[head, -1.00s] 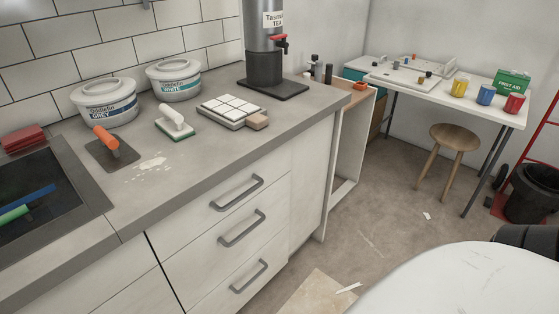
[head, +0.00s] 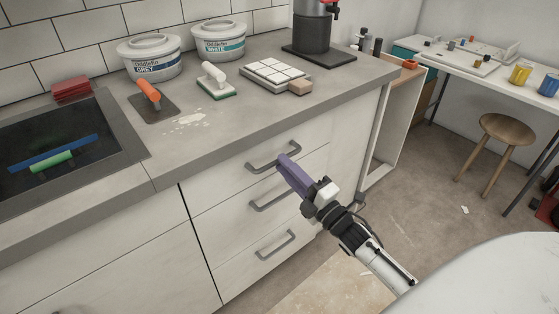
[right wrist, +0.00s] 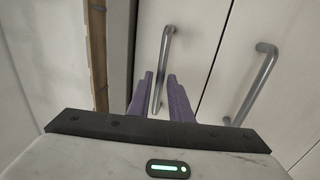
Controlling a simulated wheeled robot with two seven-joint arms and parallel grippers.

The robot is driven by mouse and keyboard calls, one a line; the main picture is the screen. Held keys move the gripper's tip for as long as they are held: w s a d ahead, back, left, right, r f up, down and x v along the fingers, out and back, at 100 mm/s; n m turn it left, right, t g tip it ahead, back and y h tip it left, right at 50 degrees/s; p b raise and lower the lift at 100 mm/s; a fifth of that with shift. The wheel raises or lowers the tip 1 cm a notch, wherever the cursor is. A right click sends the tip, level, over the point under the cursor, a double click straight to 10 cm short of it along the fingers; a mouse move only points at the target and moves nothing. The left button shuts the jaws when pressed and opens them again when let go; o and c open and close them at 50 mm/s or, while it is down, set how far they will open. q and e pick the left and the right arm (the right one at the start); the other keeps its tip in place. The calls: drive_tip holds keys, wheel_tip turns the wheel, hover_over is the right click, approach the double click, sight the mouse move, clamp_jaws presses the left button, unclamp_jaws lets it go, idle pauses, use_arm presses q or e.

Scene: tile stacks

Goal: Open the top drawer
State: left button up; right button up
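The top drawer (head: 235,160) is shut, flush with the cabinet front just under the worktop. Its grey bar handle (head: 262,166) is partly behind my right gripper (head: 284,160) in the head view. In the right wrist view the handle (right wrist: 163,65) lies between the two spread fingers (right wrist: 159,85), with a gap showing on both sides. I cannot tell how deep it sits between them. My left gripper is in no view.
The middle drawer handle (head: 272,195) and bottom drawer handle (head: 276,245) are below. The worktop (head: 215,135) overhangs the drawers and holds two buckets (head: 150,62), a trowel (head: 150,95), a float (head: 215,85) and a tile stack (head: 276,75). A stool (head: 505,130) stands far right.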

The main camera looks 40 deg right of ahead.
drive_tip(key=shift+x, duration=1.55)
drive_tip(key=shift+c, duration=0.5)
clamp_jaws()
